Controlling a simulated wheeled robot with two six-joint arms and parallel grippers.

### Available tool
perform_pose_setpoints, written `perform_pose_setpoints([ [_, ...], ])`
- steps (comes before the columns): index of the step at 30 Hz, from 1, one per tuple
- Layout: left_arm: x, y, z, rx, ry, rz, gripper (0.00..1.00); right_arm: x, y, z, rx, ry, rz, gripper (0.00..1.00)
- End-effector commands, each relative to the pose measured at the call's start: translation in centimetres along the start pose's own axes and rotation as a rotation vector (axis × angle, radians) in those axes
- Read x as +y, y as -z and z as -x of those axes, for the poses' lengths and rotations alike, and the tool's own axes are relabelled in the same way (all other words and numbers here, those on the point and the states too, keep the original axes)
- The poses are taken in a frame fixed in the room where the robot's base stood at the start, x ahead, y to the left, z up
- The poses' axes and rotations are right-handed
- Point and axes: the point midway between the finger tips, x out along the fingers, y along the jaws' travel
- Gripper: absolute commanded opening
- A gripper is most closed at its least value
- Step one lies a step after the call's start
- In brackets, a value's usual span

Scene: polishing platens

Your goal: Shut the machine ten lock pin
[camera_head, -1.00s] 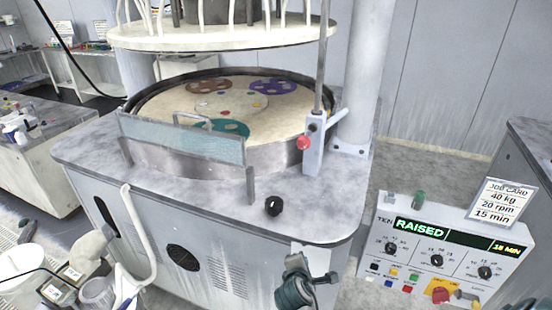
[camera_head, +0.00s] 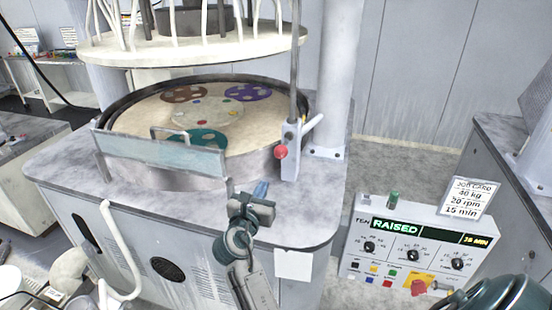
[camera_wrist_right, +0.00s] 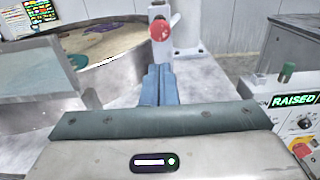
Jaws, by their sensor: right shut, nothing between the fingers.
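Machine ten's lock pin appears to be the red-knobbed part (camera_head: 281,152) on a grey bracket (camera_head: 290,168) at the right rim of the platen. The red knob shows in the right wrist view (camera_wrist_right: 159,30), straight ahead of and above the fingertips. My right gripper (camera_head: 261,188) is over the deck's front edge, below and left of the knob and apart from it. Its blue fingers (camera_wrist_right: 159,85) are shut together with nothing between them. The pin's shaft cannot be made out. My left gripper is not in view.
A clear guard (camera_head: 160,150) stands in front of the platen (camera_head: 150,115). The upper plate (camera_head: 200,47) hangs raised above. A vertical rod rises at the bracket.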

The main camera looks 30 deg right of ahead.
Motion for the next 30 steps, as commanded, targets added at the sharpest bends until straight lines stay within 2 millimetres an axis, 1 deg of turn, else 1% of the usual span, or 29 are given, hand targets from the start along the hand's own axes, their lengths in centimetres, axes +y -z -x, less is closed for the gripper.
perform_pose_setpoints([
  [1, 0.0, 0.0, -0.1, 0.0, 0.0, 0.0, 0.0, 0.1, -0.3, -0.2, -0.008, 0.002, 0.013, 0.0],
  [4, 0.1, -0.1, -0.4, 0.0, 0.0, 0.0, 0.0, 0.1, -0.2, -1.0, -0.011, 0.002, 0.018, 0.0],
  [7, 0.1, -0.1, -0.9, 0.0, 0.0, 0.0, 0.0, 0.1, -0.2, -2.5, -0.012, 0.003, 0.018, 0.0],
  [18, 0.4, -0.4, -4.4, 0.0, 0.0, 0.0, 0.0, 0.0, 0.1, -10.3, -0.011, 0.003, 0.016, 0.0],
  [21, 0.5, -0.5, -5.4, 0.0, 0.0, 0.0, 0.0, 0.0, 0.1, -11.9, -0.009, 0.003, 0.015, 0.0],
  [25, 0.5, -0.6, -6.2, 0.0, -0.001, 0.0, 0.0, 0.0, 0.0, -13.2, -0.007, 0.002, 0.013, 0.0],
  [30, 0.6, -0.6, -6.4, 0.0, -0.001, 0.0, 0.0, 0.0, -0.2, -13.9, -0.006, 0.001, 0.014, 0.0],
])
